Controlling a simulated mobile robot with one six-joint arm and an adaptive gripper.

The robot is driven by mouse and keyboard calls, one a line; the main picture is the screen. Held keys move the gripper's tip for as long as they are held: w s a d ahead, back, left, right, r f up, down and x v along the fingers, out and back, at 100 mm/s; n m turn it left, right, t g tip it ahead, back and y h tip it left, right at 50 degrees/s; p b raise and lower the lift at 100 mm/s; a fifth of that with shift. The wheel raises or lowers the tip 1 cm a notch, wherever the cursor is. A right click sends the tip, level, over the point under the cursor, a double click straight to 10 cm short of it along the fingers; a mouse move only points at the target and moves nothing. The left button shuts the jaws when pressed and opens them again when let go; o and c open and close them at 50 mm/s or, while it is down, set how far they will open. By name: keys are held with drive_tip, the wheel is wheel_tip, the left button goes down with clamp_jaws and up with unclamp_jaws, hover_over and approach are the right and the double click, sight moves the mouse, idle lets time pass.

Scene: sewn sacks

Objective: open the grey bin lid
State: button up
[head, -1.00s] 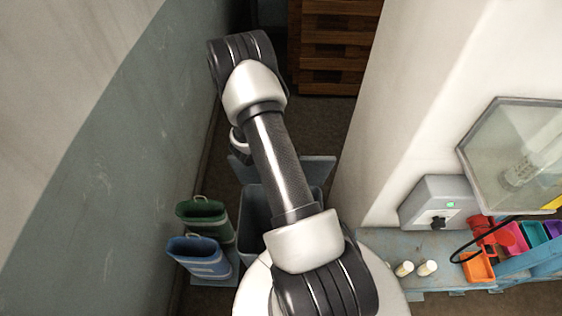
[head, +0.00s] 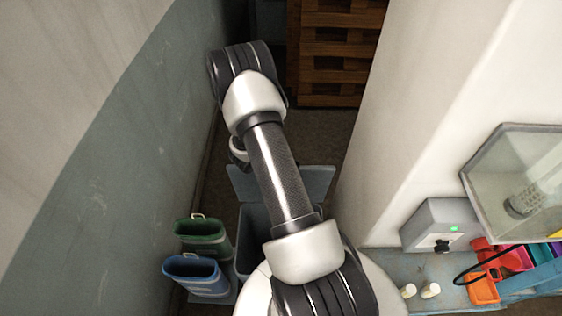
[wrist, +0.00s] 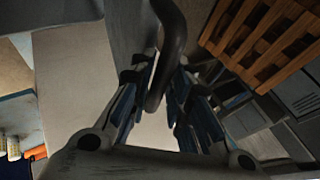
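The grey bin (head: 251,236) stands between the boots and the white wall, partly hidden behind my arm. Its grey lid (head: 314,183) is raised at the bin's far side, and the dark inside of the bin shows. In the head view my forearm covers the middle of the lid, and my gripper's fingers are hidden. In the wrist view my gripper (wrist: 167,72) has its two fingers close together on either side of a dark curved handle (wrist: 172,25), and looks shut on it.
A green boot (head: 203,238) and a blue boot (head: 195,274) stand left of the bin by the wall. A wooden pallet stack (head: 340,50) is at the back. At right, a blue bench (head: 385,264) holds a grey box (head: 440,225) and colored trays.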

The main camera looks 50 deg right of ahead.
drive_tip(key=shift+o, duration=1.2)
drive_tip(key=shift+a+r, duration=0.15)
drive_tip(key=shift+r, duration=0.1)
drive_tip(key=v, duration=1.1)
drive_tip(key=shift+a, duration=0.15)
drive_tip(key=shift+r, duration=0.15)
